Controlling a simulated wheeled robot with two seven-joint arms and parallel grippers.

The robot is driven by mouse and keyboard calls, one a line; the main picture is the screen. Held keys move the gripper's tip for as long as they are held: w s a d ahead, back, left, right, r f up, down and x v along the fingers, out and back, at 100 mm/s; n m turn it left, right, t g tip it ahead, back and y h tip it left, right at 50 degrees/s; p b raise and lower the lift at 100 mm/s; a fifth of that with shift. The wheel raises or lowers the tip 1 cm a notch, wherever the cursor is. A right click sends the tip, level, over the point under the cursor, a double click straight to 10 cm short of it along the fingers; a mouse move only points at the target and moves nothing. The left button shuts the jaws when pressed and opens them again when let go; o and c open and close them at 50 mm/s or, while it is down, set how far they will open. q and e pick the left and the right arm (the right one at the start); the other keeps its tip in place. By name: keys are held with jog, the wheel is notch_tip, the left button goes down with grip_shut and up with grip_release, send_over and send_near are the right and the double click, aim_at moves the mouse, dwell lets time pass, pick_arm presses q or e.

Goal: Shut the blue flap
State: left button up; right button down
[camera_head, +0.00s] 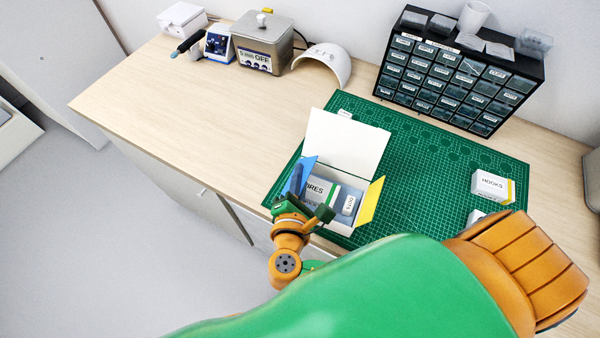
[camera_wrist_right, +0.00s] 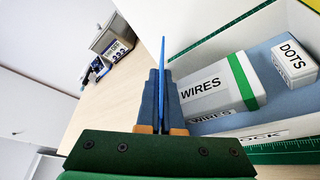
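A white box (camera_head: 346,227) stands open on the green mat, its white lid (camera_head: 345,138) raised at the back. Its blue flap (camera_head: 309,163) stands up and open on the left side. A yellow flap (camera_head: 371,201) sticks out on the right. My right gripper (camera_head: 297,180) is at the blue flap. In the right wrist view the flap (camera_wrist_right: 163,60) shows edge-on between the fingers (camera_wrist_right: 159,100), which look closed on it with almost no gap. Inside lie a WIRES box (camera_head: 320,190) and a DOTS box (camera_head: 348,205). My left gripper is out of view.
A HOOKS box (camera_head: 490,186) stands on the right of the green cutting mat (camera_head: 430,190). A black drawer cabinet (camera_head: 450,80) stands behind, with devices (camera_head: 262,42) at the back left. The wooden bench (camera_head: 200,110) is clear left of the mat. My own arm hides the near mat.

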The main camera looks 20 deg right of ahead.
dwell(0.9)
jog(key=f+m+b, duration=0.1)
jog(key=m+t+b, duration=0.1)
jog(key=b, duration=0.1)
jog(key=shift+s+d+f, duration=0.15)
jog(key=shift+d+f, duration=0.1)
jog(key=shift+f, duration=0.15)
jog(key=shift+m+t+b, duration=0.3)
jog(key=shift+m+b, duration=0.1)
jog(key=shift+m, duration=0.2)
jog(key=shift+s+r, duration=0.1)
jog(key=shift+r, duration=0.2)
jog(key=c, duration=1.1)
grip_release()
